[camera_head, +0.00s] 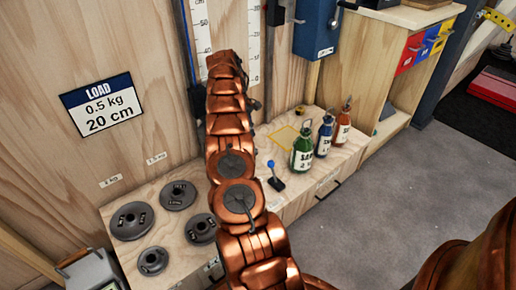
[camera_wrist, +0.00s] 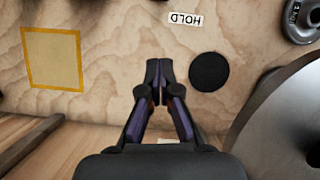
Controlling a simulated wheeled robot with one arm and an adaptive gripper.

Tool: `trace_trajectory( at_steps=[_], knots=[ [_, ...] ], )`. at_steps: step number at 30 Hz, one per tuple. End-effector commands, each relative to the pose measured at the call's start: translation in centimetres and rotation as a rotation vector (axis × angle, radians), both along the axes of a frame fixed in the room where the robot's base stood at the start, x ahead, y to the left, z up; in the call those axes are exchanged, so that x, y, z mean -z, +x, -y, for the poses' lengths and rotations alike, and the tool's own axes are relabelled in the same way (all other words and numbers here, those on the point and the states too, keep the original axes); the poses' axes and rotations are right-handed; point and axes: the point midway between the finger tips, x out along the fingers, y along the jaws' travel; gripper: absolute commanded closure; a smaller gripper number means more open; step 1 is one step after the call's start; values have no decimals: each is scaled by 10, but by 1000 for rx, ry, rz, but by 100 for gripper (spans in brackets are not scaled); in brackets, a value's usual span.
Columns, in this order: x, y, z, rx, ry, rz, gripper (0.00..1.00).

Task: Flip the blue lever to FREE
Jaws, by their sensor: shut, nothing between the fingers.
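The blue lever (camera_head: 272,168) shows in the head view as a blue ball on a short dark stick rising from a dark base on the wooden bench (camera_head: 335,165). It leans up and to the left there. I cannot make out the blue ball in the wrist view. In the head view my arm hides most of the gripper.
Green (camera_head: 302,153), blue (camera_head: 324,136) and orange (camera_head: 342,125) bottles stand right of the lever. A yellow outlined square (camera_head: 284,136) lies behind it. Several grey weights (camera_head: 132,221) sit on the left. A large grey disc (camera_wrist: 290,120) fills the wrist view's right side.

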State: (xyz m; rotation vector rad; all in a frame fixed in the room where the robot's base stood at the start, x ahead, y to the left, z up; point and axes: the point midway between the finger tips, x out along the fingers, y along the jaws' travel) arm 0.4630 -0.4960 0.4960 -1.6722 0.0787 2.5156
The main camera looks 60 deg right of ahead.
Motion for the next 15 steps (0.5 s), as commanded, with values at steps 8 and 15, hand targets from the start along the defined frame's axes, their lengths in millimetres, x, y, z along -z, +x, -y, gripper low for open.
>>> trace_trajectory(
  at_steps=[8,15],
  knots=[
    [22,-5,-4,-4,2,0,100],
    [42,-15,-6,-6,2,-1,100]
  ],
)
